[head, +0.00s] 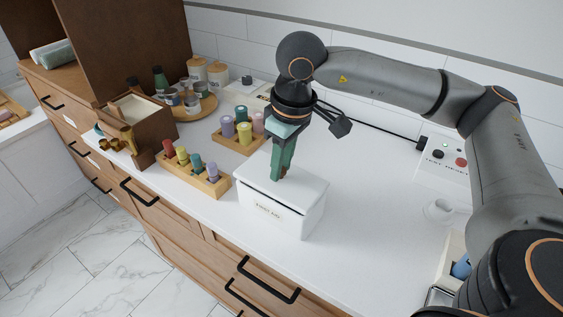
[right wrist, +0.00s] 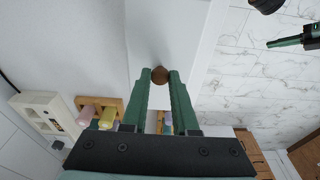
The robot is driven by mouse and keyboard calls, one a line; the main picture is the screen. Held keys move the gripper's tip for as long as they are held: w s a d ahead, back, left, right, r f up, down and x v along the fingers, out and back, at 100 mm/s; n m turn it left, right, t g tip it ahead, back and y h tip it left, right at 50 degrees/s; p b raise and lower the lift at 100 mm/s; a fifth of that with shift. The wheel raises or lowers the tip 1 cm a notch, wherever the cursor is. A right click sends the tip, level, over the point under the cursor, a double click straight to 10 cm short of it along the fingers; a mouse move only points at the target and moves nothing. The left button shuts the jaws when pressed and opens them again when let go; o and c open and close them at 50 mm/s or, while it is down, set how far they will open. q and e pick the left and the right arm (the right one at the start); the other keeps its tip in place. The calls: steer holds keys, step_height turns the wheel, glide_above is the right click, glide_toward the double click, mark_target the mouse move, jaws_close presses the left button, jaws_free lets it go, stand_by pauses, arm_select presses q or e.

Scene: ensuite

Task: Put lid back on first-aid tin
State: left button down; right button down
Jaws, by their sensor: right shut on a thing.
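The white first-aid tin (head: 268,223), a box with a small front label, stands on the counter near its front edge. Its white lid (head: 309,187) lies level over the top of the box, lined up with it; I cannot tell whether it is fully seated. My right gripper (head: 279,177) points down from above, shut on the lid's round brown knob (right wrist: 160,74). The knob is hidden in the head view by the green fingers. My left gripper (right wrist: 289,42) shows only partly in the right wrist view, over the floor, and is outside the head view.
Wooden racks with coloured pegs (head: 195,173) stand just left of the tin. A brown wooden box (head: 143,132) and a round tray of jars (head: 190,104) are farther left. A white panel with buttons (head: 446,158) stands at right.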

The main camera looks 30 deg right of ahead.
steer(key=shift+f+b, duration=0.6)
steer(key=shift+b, duration=0.2)
stand_by(0.8)
steer(key=c, duration=0.6)
jaws_free()
steer(key=shift+o, duration=0.4)
steer(key=o, duration=0.4)
steer(key=shift+r, duration=0.2)
steer(key=shift+r+p, duration=2.3)
steer(key=shift+r, duration=1.1)
